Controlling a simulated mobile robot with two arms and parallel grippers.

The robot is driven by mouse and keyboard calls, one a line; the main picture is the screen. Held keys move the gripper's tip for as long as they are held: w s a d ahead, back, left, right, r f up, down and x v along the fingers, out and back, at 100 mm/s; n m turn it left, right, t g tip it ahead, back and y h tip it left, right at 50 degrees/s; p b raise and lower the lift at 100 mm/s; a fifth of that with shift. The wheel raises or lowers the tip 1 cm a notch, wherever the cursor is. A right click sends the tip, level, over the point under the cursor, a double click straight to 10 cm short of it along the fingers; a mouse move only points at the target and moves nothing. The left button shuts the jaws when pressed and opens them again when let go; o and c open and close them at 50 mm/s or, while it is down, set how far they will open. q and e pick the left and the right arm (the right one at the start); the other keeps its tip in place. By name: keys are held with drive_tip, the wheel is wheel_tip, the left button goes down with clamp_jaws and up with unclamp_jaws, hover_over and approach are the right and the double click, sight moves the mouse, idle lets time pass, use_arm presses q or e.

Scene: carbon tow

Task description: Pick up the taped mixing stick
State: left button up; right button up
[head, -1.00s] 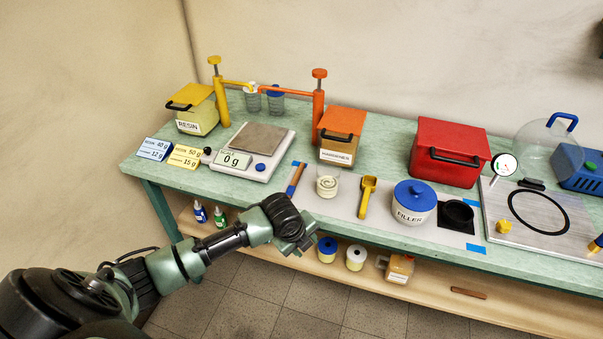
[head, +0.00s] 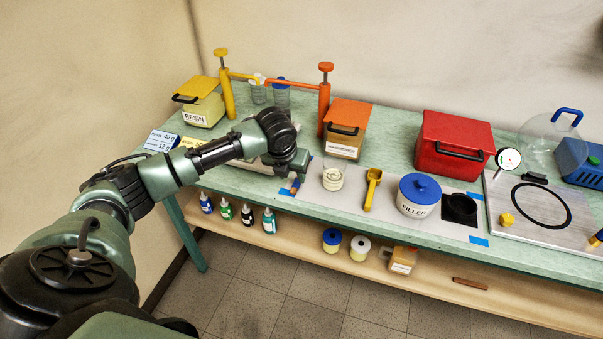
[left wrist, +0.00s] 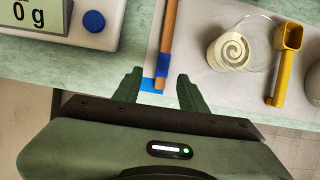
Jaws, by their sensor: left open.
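The mixing stick (left wrist: 168,35) is a thin wooden stick with a band of blue tape near its close end. In the left wrist view it lies on the pale mat, its close end reaching the front of the bench. My left gripper (left wrist: 159,75) is open, with its green fingers to either side of the stick's taped end and not shut on it. In the head view the gripper (head: 298,163) is over the front of the bench, and only the lower end of the stick (head: 295,186) shows; the arm hides the rest. My right gripper is not in view.
Right of the stick stand a cup of pale mix (head: 333,178), a yellow scoop (head: 373,187) and the blue-lidded filler jar (head: 418,205). The scale (left wrist: 85,30) is to the left. The hardener box (head: 347,128) stands behind. A lower shelf (head: 310,246) holds bottles and jars.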

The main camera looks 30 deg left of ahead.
sight(297, 183)
use_arm(q)
drive_tip(key=x, duration=0.2)
drive_tip(key=p+x, duration=0.1)
drive_tip(key=x, duration=0.2)
drive_tip(key=shift+w+d+r, duration=0.1)
drive_tip(key=shift+w+d, duration=0.05)
drive_tip(key=shift+w, duration=0.05)
clamp_jaws()
drive_tip(key=shift+r, duration=0.2)
